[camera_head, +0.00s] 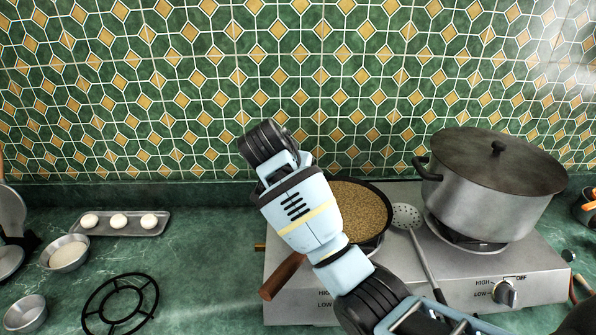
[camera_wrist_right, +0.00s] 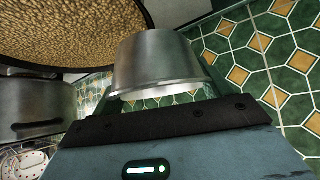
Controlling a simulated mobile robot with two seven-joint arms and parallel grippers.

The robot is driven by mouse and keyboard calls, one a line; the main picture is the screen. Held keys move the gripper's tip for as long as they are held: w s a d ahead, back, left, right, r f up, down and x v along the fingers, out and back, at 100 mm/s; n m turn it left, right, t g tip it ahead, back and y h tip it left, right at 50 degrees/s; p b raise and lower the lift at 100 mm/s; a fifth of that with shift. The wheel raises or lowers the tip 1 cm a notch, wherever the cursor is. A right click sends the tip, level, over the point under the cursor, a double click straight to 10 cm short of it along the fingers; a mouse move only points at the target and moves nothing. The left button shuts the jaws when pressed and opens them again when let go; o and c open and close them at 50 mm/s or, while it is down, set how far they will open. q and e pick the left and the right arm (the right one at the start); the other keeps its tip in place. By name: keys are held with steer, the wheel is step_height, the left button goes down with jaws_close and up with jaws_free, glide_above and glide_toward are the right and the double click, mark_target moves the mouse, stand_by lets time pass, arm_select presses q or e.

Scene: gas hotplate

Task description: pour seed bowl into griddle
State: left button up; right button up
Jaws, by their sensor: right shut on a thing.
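The griddle (camera_head: 387,198) sits on the left burner with a broad layer of tan seeds (camera_head: 360,208) across it. Its wooden handle (camera_head: 284,276) points to the lower left. My right arm crosses in front of it and hides its left part. In the right wrist view my right gripper (camera_wrist_right: 165,102) is shut on the metal seed bowl (camera_wrist_right: 158,62), close beside the seed-covered griddle (camera_wrist_right: 32,68). My left gripper is not in view.
A large lidded pot (camera_head: 490,195) stands on the right burner of the hotplate (camera_head: 535,268). A skimmer (camera_head: 408,216) lies between pot and griddle. At left are a tray (camera_head: 150,229) with white dough balls, two small bowls (camera_head: 66,253) (camera_head: 25,313) and a black burner grate (camera_head: 121,303).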

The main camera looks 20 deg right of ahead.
stand_by(0.3)
steer(key=shift+r, duration=2)
